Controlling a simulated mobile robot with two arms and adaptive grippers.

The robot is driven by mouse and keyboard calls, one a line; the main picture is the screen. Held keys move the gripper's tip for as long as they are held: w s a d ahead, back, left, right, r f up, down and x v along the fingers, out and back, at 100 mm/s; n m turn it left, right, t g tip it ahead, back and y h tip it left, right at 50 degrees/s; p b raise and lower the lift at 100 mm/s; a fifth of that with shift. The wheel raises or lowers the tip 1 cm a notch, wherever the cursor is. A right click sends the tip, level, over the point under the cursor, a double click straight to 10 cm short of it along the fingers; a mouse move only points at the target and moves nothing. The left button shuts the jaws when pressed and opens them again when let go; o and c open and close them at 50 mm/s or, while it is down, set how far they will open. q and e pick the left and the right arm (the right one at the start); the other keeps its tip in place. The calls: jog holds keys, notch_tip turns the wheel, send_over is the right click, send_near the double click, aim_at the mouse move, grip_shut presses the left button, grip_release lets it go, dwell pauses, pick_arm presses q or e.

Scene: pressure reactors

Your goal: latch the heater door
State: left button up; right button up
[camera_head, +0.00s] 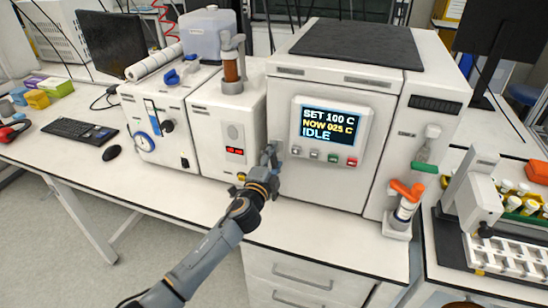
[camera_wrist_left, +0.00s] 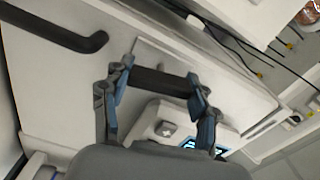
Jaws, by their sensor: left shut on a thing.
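The heater is the large white box, and its front door (camera_head: 322,175) looks closed and flush in the head view. A display panel on it (camera_head: 331,128) reads SET 100 C, NOW 025 C, IDLE; part of the panel shows in the left wrist view (camera_wrist_left: 170,128). My left gripper (camera_head: 271,155) is at the door's left edge, beside the panel. In the left wrist view a dark bar (camera_wrist_left: 162,81), seemingly the door's handle, spans between its fingers, and the gripper is shut on it. The latch's exact position cannot be told. My right gripper is not in view.
Left of the heater stand a white unit with a red display (camera_head: 228,130) and one with a gauge (camera_head: 158,135). An orange-handled valve (camera_head: 405,192) and a vial rack (camera_head: 510,255) are at the right. Bare bench top (camera_head: 325,232) lies before the heater.

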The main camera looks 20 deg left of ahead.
pick_arm(q)
jog(key=shift+m, duration=1.1)
jog(key=o, duration=1.2)
jog(key=shift+c, duration=0.2)
jog(key=s, duration=1.2)
jog(key=shift+a, duration=0.2)
